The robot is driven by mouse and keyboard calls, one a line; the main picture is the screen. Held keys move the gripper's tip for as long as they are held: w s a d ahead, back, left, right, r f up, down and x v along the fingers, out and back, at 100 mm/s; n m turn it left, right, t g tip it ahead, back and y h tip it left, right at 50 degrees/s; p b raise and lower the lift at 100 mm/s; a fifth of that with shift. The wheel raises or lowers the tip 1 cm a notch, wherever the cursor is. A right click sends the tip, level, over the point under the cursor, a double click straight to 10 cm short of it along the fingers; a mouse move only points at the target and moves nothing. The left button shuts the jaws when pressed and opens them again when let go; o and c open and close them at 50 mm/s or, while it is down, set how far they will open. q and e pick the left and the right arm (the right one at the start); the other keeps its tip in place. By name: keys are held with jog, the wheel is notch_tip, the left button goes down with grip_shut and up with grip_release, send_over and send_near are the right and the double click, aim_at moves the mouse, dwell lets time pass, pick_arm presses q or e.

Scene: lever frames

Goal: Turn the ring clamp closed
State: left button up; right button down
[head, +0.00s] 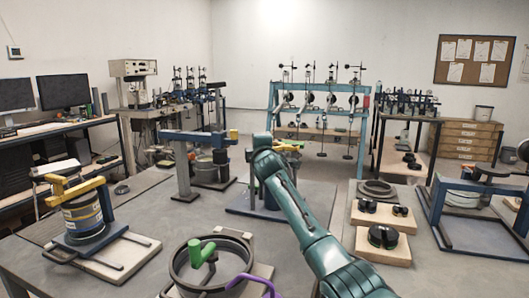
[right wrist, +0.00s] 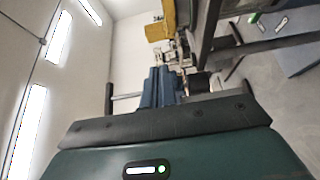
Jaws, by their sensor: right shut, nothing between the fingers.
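A dark grey ring (head: 176,268) with an upright green handle (head: 202,252) stands on a board at the front edge of the table; it looks like the ring clamp. A purple bar (head: 262,282) lies at its right side. I cannot tell how far the ring is closed. My right arm rises from the lower right to the middle of the head view, and its gripper is hidden there behind the wrist. In the right wrist view, my right gripper (right wrist: 162,88) is shut and empty, apart from the ring. My left gripper is not in view.
A blue fixture with yellow parts (head: 288,146) stands partly behind my wrist. A banded canister with a yellow bar (head: 84,214) stands at left. A board with black knobs (head: 383,237) and a blue frame (head: 470,245) lie at right. Bare table shows left of the ring.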

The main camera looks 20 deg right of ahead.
jog(key=d+v, duration=0.1)
jog(key=v, duration=0.6)
jog(key=shift+s, duration=0.25)
jog(key=shift+a, duration=0.1)
